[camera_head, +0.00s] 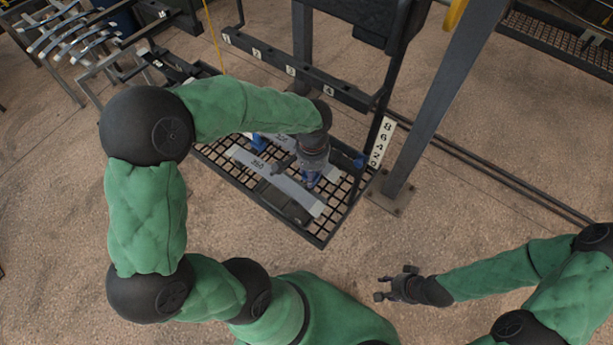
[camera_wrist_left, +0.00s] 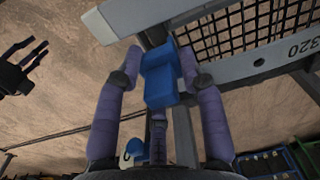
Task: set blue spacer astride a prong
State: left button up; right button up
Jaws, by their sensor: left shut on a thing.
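In the head view my left gripper (camera_head: 312,180) points down over the mesh tray, above a grey flat bar marked 350 (camera_head: 290,187), and hides most of the spacer. I cannot tell whether the spacer touches the bar. No prong stands out clearly near the spacer. My right gripper (camera_head: 388,288) is open and empty over the floor; it also shows in the left wrist view (camera_wrist_left: 25,68).
The black mesh tray (camera_head: 325,240) holds the bars and a blue piece (camera_head: 259,142). A numbered dark rail (camera_head: 290,69) and a post (camera_head: 435,95) stand behind it. A white number board (camera_head: 382,143) is beside the tray.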

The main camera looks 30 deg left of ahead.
pick_arm(q)
jog(key=shift+w+f, duration=0.2)
jog(key=shift+w, duration=0.75)
jog(key=shift+f+b, duration=1.1)
jog(key=shift+f, duration=0.2)
jog(key=shift+f+b, duration=0.55)
jog(key=shift+f, duration=0.2)
dwell(0.3)
jog(key=o, duration=1)
jog(key=shift+c, duration=0.2)
